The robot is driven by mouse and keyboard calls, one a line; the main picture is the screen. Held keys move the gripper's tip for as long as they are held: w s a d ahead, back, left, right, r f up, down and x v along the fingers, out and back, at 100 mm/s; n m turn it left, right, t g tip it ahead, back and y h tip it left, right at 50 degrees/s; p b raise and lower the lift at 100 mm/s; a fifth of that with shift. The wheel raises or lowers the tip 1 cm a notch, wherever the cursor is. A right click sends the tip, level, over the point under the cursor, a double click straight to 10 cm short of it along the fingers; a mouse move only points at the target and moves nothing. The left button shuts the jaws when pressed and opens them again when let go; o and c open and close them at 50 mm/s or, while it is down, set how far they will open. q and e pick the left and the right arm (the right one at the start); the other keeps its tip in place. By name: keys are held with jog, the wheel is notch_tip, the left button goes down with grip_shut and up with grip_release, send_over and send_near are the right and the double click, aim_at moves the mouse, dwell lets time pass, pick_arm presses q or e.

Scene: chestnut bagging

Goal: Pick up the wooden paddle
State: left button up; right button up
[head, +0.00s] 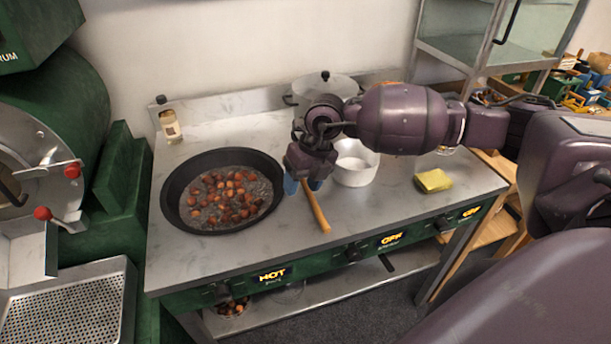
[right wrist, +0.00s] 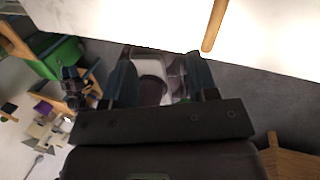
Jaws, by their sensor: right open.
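The wooden paddle (head: 317,211) lies on the steel counter in front of the white pot, and its light brown handle points toward the counter's front edge. Its far end is hidden behind my right gripper. My right gripper (head: 303,186) hangs over the counter at the paddle's far end, with its blue fingers apart and nothing seen between them. In the right wrist view the paddle's handle (right wrist: 214,25) shows at the top, beyond the open right gripper (right wrist: 160,65) and outside its fingers. My left gripper is not in view.
A dark pan (head: 175,208) of chestnuts stands left of the paddle. A white pot (head: 355,170) is close behind it on the right, and a lidded pot (head: 340,85) stands farther back. A yellow sponge (head: 433,180) lies right. The counter's front right is clear.

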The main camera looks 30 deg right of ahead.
aim_at(319, 212)
jog(key=d+m+h, duration=0.2)
jog(key=d+h, duration=0.1)
jog(key=d, duration=0.2)
jog(key=shift+g, duration=0.4)
jog(key=f, duration=1.1)
jog(key=shift+s+a+f, duration=0.15)
jog(key=shift+a+f, duration=0.05)
jog(key=shift+f, duration=0.1)
grip_shut()
